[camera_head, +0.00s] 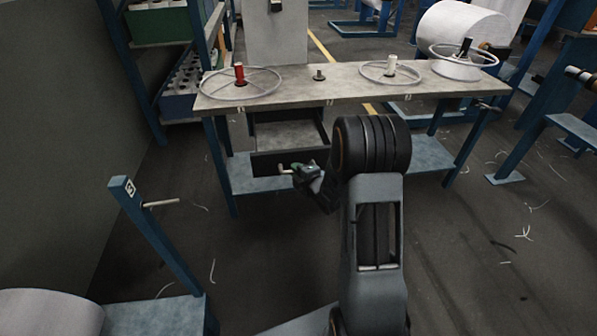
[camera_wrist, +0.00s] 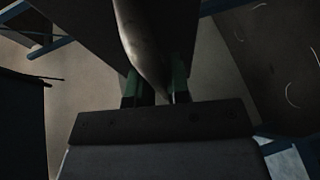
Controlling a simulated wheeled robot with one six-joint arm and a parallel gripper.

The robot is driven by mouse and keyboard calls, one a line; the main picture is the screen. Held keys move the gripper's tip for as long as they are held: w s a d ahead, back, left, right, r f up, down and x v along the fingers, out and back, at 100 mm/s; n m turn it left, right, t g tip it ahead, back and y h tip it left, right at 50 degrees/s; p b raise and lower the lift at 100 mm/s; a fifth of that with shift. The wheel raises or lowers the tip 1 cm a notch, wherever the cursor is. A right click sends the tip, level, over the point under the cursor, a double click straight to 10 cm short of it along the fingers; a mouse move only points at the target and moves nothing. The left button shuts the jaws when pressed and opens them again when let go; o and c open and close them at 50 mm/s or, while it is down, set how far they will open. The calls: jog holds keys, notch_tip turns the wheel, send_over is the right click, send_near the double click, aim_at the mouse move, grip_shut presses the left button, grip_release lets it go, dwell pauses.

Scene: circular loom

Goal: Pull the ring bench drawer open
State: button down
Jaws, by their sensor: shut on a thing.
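The ring bench (camera_head: 340,84) has a light grey top and blue legs. Its drawer (camera_head: 288,134) hangs under the left half of the top and appears to stand out toward me, with a grey inside and a dark front. My gripper (camera_head: 298,169) is low in front of the drawer, its green fingertips at a pale handle (camera_head: 284,171). In the wrist view, the green fingers (camera_wrist: 155,90) are shut on a rounded grey bar (camera_wrist: 143,42), which runs between them.
A ring with a red hub (camera_head: 239,80) and two other rings lie on the bench top. A blue lower shelf (camera_head: 250,180) runs under the drawer. A blue post with a peg (camera_head: 160,204) stands at front left. The floor between is mostly clear, with loose white strands.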

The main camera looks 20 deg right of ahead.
jog(key=shift+d, duration=0.1)
jog(key=c, duration=1.4)
grip_release()
jog(key=o, duration=0.3)
jog(key=p+v, duration=0.9)
jog(key=v, duration=0.4)
jog(key=shift+s+r, duration=0.15)
jog(key=shift+s, duration=0.15)
